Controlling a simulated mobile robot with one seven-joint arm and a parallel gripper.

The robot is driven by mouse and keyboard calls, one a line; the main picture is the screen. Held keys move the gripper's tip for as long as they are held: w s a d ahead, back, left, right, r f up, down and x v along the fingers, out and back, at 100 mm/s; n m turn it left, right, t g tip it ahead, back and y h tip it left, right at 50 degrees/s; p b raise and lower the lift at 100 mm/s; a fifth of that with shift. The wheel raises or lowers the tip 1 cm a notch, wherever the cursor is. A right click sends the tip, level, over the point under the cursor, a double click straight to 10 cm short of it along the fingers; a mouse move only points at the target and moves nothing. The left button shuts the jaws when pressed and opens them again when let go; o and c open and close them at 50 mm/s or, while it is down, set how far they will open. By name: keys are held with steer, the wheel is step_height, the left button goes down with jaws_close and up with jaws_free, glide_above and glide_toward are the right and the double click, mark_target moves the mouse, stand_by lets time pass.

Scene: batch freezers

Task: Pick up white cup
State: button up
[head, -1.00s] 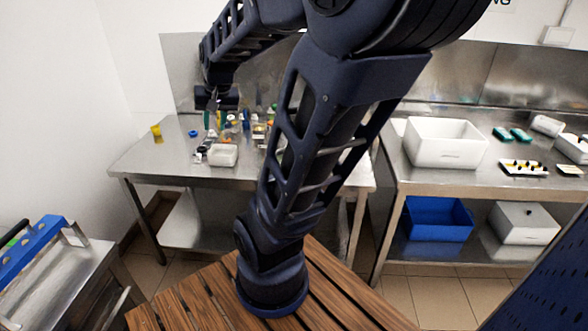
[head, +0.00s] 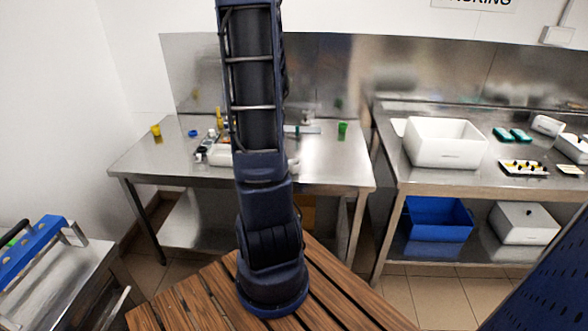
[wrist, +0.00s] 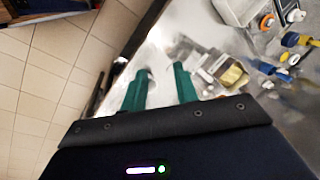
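A small white shape (head: 293,165) shows at the right edge of my arm in the head view, on the left steel table (head: 330,172). It is partly hidden, and I cannot tell if it is the white cup. In the wrist view my gripper (wrist: 160,80) has two green fingers standing apart, with nothing visibly held between them. They point across the table's edge, and no white cup is clear there. The gripper does not show in the head view.
In the wrist view, a white container (wrist: 235,12), a clear box with a yellowish part (wrist: 232,76) and several small bottles crowd the right. In the head view, a yellow cup (head: 155,130) and green cup (head: 342,128) stand on the table. A white bin (head: 445,146) stands right.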

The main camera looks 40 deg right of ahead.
mark_target(296, 166)
steer(key=s+d+f+m, duration=0.1)
steer(key=d+f, duration=0.3)
steer(key=f, duration=0.1)
steer(key=s+d+f+m, duration=0.1)
steer(key=d+f+m, duration=0.1)
steer(key=d+f, duration=0.2)
steer(key=s+d+f+m+g+h, duration=0.1)
steer(key=d+f+m, duration=0.1)
steer(key=d+f, duration=0.2)
steer(key=shift+d+f, duration=0.2)
steer(key=shift+f, duration=0.4)
steer(key=shift+d+f, duration=0.15)
steer(key=shift+f, duration=0.4)
steer(key=shift+w+a+f, duration=0.1)
steer(key=shift+w+f, duration=0.05)
steer(key=shift+f, duration=1.3)
steer(key=shift+w+a+f, duration=0.1)
steer(key=shift+f, duration=1.3)
jaws_close()
